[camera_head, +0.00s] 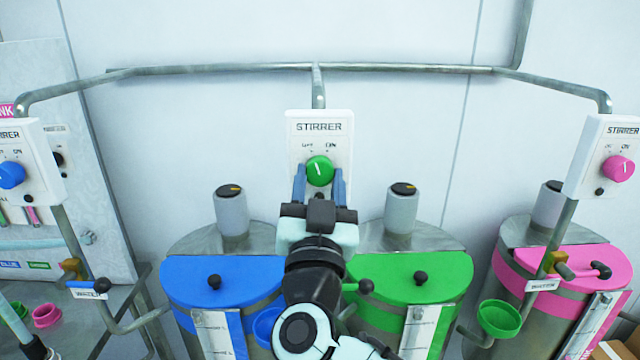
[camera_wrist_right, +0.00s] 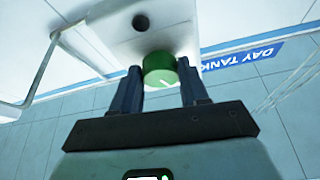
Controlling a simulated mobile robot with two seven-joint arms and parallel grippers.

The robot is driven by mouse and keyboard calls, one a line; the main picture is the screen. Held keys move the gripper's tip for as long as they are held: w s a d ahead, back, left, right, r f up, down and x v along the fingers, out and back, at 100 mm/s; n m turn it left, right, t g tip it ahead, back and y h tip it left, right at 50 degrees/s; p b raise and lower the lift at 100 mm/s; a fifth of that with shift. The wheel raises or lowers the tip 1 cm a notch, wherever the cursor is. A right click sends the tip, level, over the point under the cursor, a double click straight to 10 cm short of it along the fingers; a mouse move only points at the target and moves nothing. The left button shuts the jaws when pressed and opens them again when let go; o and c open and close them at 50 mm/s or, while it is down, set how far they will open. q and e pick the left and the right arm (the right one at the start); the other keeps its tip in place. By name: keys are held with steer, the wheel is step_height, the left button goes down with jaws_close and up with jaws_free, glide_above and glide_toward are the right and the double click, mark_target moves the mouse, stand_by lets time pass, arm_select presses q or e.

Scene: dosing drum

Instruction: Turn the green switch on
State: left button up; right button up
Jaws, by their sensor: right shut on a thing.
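The green switch (camera_head: 319,168) is a round knob on a white panel (camera_head: 300,125) marked STIRRER, at the middle of the head view. OFF is printed at its upper left and ON at its upper right. A short white mark shows on the knob, pointing roughly upward in the head view; its exact angle is hard to tell. My right gripper (camera_head: 320,178) is shut on the knob, one blue finger on each side. The right wrist view also shows the green knob (camera_wrist_right: 159,72) between the two fingers. My left gripper is not in view.
Similar panels carry a blue knob (camera_head: 11,175) at the left and a pink knob (camera_head: 617,168) at the right. Below stand drums with a blue lid (camera_head: 240,285), a green lid (camera_head: 400,268) and a pink lid (camera_head: 560,258). Pipes (camera_head: 220,69) run along the wall.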

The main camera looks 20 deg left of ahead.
steer(key=m+h, duration=0.1)
steer(key=m, duration=0.1)
steer(key=m+h, duration=0.1)
steer(key=m, duration=0.1)
steer(key=m+h, duration=0.1)
steer(key=m, duration=0.1)
steer(key=shift+a+m, duration=0.25)
steer(key=shift+m, duration=0.05)
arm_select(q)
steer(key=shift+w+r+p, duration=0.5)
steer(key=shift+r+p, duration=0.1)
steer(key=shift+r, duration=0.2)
arm_select(e)
steer(key=shift+s+a+r+m+g+h, duration=0.1)
steer(key=shift+m+g+h, duration=0.45)
steer(key=shift+m, duration=1.1)
steer(key=shift+r+m+g+h, duration=0.15)
steer(key=shift+m+h, duration=0.8)
steer(key=shift+m, duration=0.7)
steer(key=o, duration=1.1)
steer(key=shift+c, duration=0.2)
